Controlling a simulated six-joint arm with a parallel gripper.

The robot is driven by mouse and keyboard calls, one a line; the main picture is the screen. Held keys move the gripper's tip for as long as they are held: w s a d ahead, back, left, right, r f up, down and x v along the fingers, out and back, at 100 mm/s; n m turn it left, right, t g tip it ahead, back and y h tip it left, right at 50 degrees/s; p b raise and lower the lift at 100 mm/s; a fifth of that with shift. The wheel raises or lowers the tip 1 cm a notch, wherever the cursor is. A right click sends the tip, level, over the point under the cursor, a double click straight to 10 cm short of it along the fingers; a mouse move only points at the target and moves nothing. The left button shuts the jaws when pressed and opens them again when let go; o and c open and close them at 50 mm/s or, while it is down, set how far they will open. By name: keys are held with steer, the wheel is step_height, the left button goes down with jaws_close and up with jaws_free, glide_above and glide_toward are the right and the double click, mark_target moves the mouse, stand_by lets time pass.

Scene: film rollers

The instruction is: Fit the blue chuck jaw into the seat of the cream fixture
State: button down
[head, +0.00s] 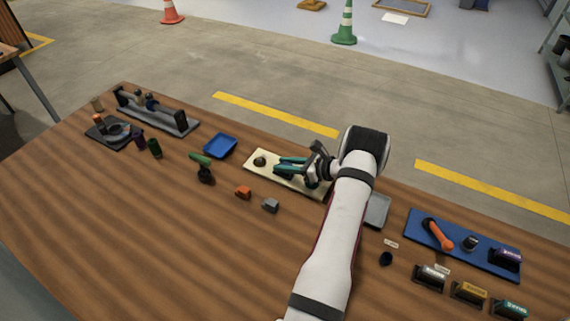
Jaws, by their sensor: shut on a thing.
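The cream fixture (260,177) is a flat pale plate lying near the middle of the table, with a round dark feature towards its left end. My gripper (281,166), with green-teal fingers, is over the middle of the plate, reaching in from the right. It is shut on a small dark thing between its fingers, which I take to be the blue chuck jaw, though its colour is not clear. The fingers and my arm hide most of it and the plate's right part. I cannot tell whether the held thing touches the plate or sits in the seat.
A blue tray (220,146) stands left of the fixture. An orange block (243,192) and a grey block (270,205) lie in front of it. A blue board (455,253) with parts lies right. The front left table is clear.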

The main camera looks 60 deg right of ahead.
steer(key=shift+f, duration=0.1)
steer(key=shift+c, duration=0.8)
jaws_free()
steer(key=shift+r, duration=3.5)
